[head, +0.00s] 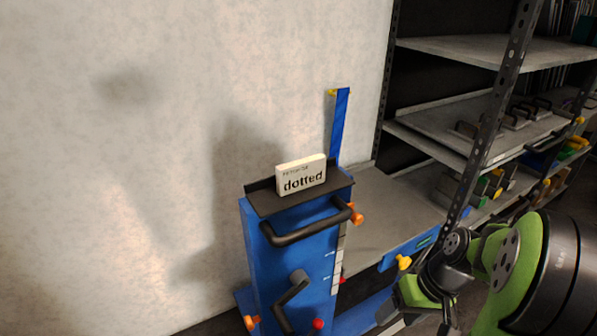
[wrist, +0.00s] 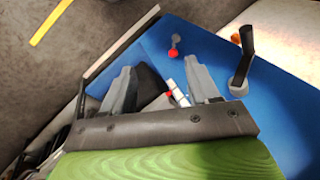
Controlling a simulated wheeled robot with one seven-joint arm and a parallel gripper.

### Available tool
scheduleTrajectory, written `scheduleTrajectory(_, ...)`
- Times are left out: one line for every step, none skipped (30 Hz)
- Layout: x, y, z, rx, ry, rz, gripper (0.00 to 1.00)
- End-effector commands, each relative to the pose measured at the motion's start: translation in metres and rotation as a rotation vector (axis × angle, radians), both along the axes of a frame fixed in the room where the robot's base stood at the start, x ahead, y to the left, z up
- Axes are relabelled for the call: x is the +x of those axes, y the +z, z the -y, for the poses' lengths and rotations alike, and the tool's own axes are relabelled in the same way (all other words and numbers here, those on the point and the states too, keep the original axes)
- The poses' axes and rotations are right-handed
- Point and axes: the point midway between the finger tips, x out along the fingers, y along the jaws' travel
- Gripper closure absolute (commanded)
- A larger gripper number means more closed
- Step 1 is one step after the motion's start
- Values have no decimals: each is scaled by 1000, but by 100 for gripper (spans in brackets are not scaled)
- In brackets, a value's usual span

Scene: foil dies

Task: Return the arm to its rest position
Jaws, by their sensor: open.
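My arm, green and black, comes in at the lower right of the head view, to the right of a blue machine (head: 283,255). My gripper (wrist: 165,80) shows in the wrist view with its two grey fingers apart. I see nothing held between them. A blue panel (wrist: 215,60) lies beyond the fingers, with a black crank handle (wrist: 243,60) on it to their right. Whether the fingers touch anything cannot be told. In the head view the gripper end is low and partly cut off by the bottom edge.
A white block marked "dotted" (head: 301,175) stands on the machine's dark top plate (head: 265,201). Metal shelving (head: 465,48) stands at the right. Bare wall (head: 200,80) fills the left.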

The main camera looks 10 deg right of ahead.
Motion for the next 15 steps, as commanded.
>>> scheduleTrajectory(-2, 23, -19, -74, 30, 29, 40)
scheduleTrajectory(-5, 35, -29, -111, 38, 42, 40)
scheduleTrajectory(-10, 49, -42, -157, 46, 66, 40)
scheduleTrajectory(-15, 58, -50, -187, 48, 84, 40)
scheduleTrajectory(-20, 66, -58, -213, 51, 105, 40)
scheduleTrajectory(-28, 76, -67, -244, 52, 133, 40)
scheduleTrajectory(-33, 83, -72, -263, 52, 154, 40)
scheduleTrajectory(-38, 88, -77, -278, 49, 175, 40)
scheduleTrajectory(-46, 95, -83, -296, 48, 204, 40)
scheduleTrajectory(-51, 100, -87, -306, 46, 223, 40)
scheduleTrajectory(-56, 104, -91, -316, 43, 245, 40)
scheduleTrajectory(-63, 108, -95, -325, 40, 271, 40)
scheduleTrajectory(-68, 111, -97, -330, 38, 291, 40)
scheduleTrajectory(-72, 114, -99, -335, 33, 312, 40)
scheduleTrajectory(-79, 118, -102, -338, 31, 337, 40)
